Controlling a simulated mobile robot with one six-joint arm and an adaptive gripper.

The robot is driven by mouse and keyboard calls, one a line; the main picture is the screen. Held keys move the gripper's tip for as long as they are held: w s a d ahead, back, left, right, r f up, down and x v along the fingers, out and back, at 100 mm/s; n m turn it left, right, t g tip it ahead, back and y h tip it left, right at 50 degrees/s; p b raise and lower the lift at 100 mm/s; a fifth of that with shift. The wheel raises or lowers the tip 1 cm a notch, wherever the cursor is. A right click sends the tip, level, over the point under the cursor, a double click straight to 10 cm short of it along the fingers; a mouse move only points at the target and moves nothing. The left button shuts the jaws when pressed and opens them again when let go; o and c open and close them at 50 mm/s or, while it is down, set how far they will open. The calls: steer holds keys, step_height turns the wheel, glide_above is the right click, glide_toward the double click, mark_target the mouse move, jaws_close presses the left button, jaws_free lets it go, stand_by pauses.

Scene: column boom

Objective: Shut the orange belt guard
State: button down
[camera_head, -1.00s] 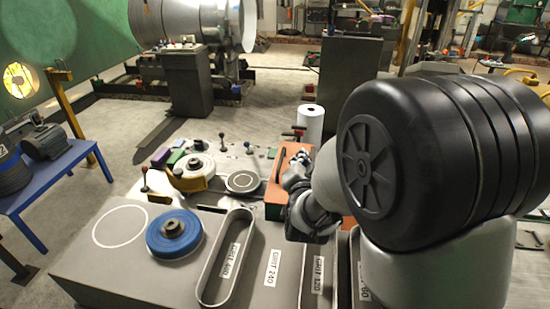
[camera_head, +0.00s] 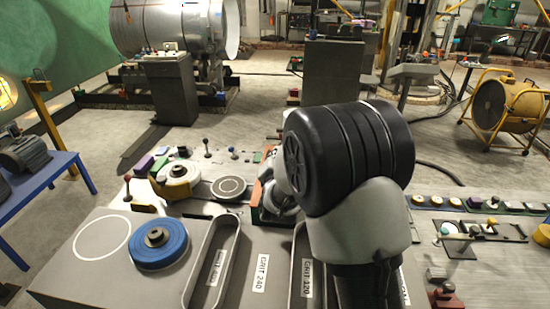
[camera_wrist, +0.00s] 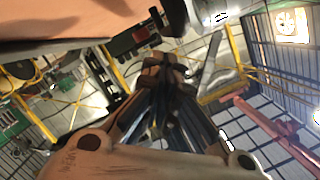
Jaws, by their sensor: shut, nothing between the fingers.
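The orange belt guard (camera_head: 256,197) is mostly hidden behind my arm in the head view; only a narrow strip of its left edge shows. I cannot tell there how far open it stands. In the wrist view a broad orange surface (camera_wrist: 70,20), likely the guard, fills the upper left corner, close to my gripper and to its left. My gripper (camera_wrist: 164,68) is shut and empty, with its fingertips together. I see a gap between the fingertips and the orange surface in that picture. The head view hides my fingers behind the arm.
A blue disc (camera_head: 159,245), a white wheel (camera_head: 179,177) and a grey disc (camera_head: 229,188) sit on the bench left of my arm. Belt slots labelled with grit numbers line the front. A bench with small parts (camera_head: 470,240) lies right. A yellow fan (camera_head: 508,104) stands behind on the floor.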

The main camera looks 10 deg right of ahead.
steer(key=a+f+b, duration=0.1)
steer(key=f+b, duration=0.1)
steer(key=shift+w+a+b, duration=0.1)
steer(key=shift+a+b, duration=0.05)
steer(key=shift+b, duration=0.15)
steer(key=shift+r, duration=0.15)
